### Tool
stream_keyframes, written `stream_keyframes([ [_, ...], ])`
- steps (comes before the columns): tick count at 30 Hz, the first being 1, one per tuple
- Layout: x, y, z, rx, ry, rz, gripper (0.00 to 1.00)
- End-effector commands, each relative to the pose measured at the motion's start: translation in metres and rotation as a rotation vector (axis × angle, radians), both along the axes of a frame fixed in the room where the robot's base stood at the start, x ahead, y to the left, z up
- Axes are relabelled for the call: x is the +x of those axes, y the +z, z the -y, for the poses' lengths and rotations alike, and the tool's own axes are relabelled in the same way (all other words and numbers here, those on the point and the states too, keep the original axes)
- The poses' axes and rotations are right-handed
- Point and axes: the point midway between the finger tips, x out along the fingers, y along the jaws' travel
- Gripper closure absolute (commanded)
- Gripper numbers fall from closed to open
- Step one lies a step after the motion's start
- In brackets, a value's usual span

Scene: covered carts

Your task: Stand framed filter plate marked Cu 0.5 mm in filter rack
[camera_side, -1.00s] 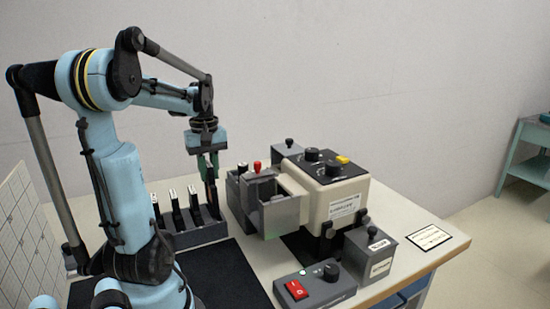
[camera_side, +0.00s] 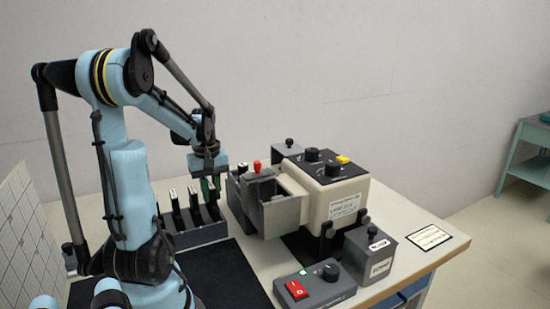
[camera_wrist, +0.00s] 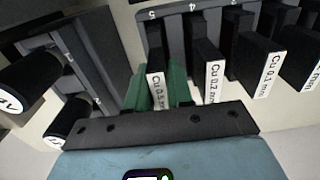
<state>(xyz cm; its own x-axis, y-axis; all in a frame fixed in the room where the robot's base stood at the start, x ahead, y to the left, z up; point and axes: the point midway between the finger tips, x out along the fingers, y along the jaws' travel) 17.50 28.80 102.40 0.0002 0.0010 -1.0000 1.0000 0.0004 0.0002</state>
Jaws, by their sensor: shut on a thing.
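My gripper (camera_wrist: 158,88) has green fingers closed on the black frame of the filter plate (camera_wrist: 157,82), one finger on each side. Its white label reads Cu, and the number looks like 0.5 mm but is blurred. The plate is upright at the slot marked 5 of the grey filter rack (camera_wrist: 150,38); I cannot tell whether it touches the slot bottom. In the side view my gripper (camera_side: 210,188) is low at the rack's right end (camera_side: 205,235), and the plate is mostly hidden by the fingers.
Framed plates marked Cu 0.2 mm (camera_wrist: 213,75) and Cu 0.1 mm (camera_wrist: 262,70), and another at the right edge (camera_wrist: 305,65), stand beside it. A grey holder (camera_wrist: 95,55) with black round-ended pieces is close on the left. A cream device (camera_side: 330,190) stands to the right.

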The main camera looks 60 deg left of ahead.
Motion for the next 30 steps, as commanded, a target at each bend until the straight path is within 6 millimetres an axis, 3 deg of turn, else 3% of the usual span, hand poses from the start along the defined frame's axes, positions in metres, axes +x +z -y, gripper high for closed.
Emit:
stream_keyframes([
  [2,0.0,-0.002,0.0,0.0,0.0,0.0,1.0],
  [3,0.0,-0.002,0.0,0.0,0.0,0.0,0.74],
  [7,0.0,-0.002,0.0,0.0,0.0,0.0,0.54],
  [20,0.0,0.004,0.0,0.0,0.0,0.0,0.53],
  [30,0.0,0.052,0.0,0.0,0.0,0.0,0.53],
])
